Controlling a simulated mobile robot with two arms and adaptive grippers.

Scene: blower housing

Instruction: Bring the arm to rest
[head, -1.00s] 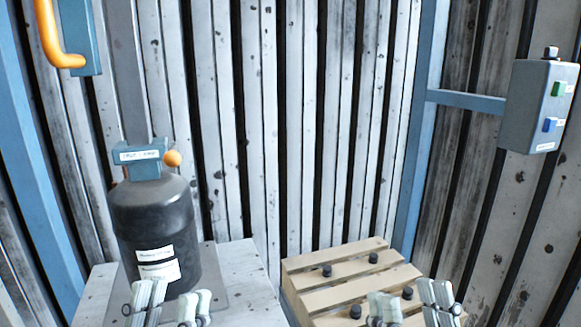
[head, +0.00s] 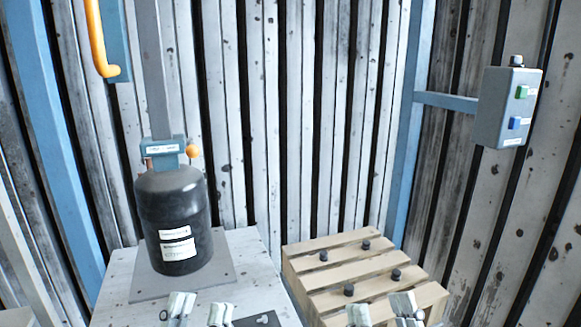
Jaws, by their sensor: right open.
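My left gripper (head: 200,312) is at the bottom edge, in front of the table with the black tank. Its two fingers are apart with nothing seen between them. My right gripper (head: 382,312) is at the bottom edge, in front of the pallet. Its fingers are spread and empty. Both grippers are partly cut off by the picture's lower edge, and most of both arms is out of view.
A black tank (head: 175,215) with a blue-grey clamp (head: 166,152) stands on a pale table (head: 240,262). A slatted wooden pallet (head: 345,272) bears several black knobs. A grey button box (head: 506,108) hangs at right. An orange handle (head: 97,45) is upper left.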

